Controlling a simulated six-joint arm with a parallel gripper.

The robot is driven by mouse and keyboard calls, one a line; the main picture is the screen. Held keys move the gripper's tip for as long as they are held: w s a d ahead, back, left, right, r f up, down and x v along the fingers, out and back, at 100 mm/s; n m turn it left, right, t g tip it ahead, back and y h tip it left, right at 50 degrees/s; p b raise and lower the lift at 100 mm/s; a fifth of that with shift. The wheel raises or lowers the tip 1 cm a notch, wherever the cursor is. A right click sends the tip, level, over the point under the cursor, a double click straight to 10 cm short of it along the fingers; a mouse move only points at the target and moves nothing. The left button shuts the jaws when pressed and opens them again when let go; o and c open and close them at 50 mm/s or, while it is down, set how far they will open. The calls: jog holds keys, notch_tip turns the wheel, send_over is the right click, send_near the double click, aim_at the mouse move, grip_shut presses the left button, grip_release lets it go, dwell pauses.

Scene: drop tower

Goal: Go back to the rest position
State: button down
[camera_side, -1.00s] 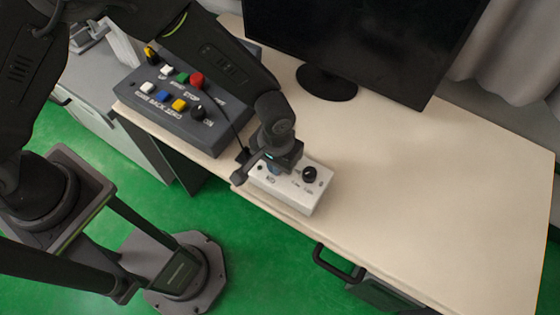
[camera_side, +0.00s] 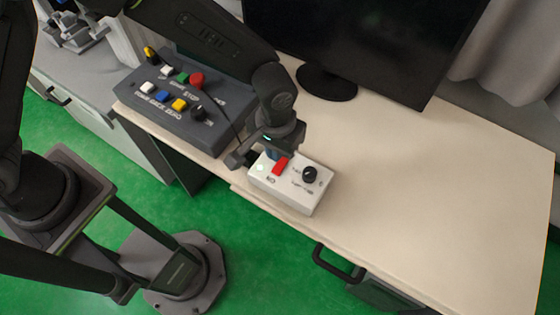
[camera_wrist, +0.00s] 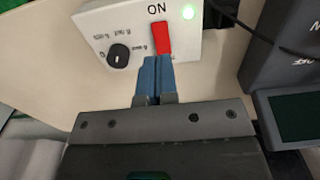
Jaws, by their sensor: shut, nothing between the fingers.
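My gripper (camera_side: 268,157) is over the left back part of a small white control box (camera_side: 293,203) on the table. Its two blue fingers (camera_wrist: 157,72) are shut together and hold nothing. In the wrist view their tips lie just below a red switch (camera_wrist: 162,39) marked ON; whether they touch it is unclear. The red switch also shows in the side view (camera_side: 281,165). A black knob (camera_side: 309,174) sits on the right of the box.
A grey button panel (camera_side: 172,126) with several coloured buttons stands left of the box. A black monitor (camera_side: 350,45) stands behind. The wooden table (camera_side: 430,190) is clear to the right. A black cable runs from the panel toward the white box.

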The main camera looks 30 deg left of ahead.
jog(key=shift+r, duration=0.4)
jog(key=s+a+r+t, duration=0.2)
jog(key=a+r+t, duration=0.1)
jog(key=a+r, duration=1.25)
jog(key=s+a+r+t, duration=0.2)
jog(key=s+a+r, duration=0.5)
jog(key=s+a, duration=0.2)
jog(key=shift+s+a+r+t, duration=0.2)
jog(key=shift+s+r+t, duration=0.1)
jog(key=shift+s, duration=0.55)
